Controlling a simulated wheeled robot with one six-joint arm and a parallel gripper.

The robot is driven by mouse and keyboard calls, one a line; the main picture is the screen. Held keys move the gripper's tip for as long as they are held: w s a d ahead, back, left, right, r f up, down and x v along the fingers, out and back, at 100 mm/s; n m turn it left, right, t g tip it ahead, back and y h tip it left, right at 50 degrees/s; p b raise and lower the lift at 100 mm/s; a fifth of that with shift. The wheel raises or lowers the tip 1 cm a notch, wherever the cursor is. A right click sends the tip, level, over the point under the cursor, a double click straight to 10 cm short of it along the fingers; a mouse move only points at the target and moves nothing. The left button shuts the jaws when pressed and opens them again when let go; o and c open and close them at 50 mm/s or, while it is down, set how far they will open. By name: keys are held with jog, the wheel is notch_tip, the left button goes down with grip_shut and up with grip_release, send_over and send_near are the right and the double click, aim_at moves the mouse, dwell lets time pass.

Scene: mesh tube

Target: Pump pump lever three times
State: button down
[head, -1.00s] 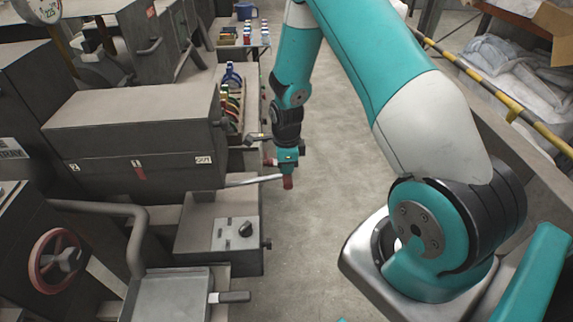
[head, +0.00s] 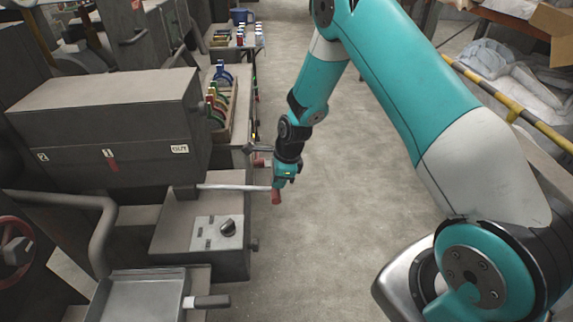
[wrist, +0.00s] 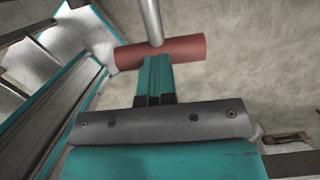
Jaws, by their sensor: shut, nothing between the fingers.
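The pump lever (head: 232,187) is a pale metal rod reaching right from the machine's side, with a red crosswise grip (head: 276,196) at its end. The rod lies nearly level in the head view. My gripper (head: 279,183) is at the lever's outer end, at the red grip. In the wrist view the red grip (wrist: 185,48) lies across the tips of my gripper (wrist: 157,62), and the rod (wrist: 150,18) runs up from it. The fingers are shut together with nothing between them. They overlap the grip's middle; exact contact is hard to tell.
A grey control box (head: 215,232) with a black knob stands below the lever. A large dark machine body (head: 105,125) is at left, with a tray (head: 140,295) in front. Coloured handles (head: 218,95) stand behind. The floor (head: 340,180) right of the lever is clear.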

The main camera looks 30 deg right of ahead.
aim_at(279, 192)
jog(key=b+x, duration=0.1)
jog(key=x, duration=0.3)
jog(key=shift+s+d+b, duration=0.2)
jog(key=shift+b, duration=0.2)
jog(key=shift+s+f, duration=0.15)
jog(key=shift+f, duration=0.1)
jog(key=d+p+v, duration=0.1)
jog(key=d+v, duration=0.1)
jog(key=v, duration=1.3)
jog(key=shift+s+f+p, duration=0.25)
jog(key=shift+p, duration=0.05)
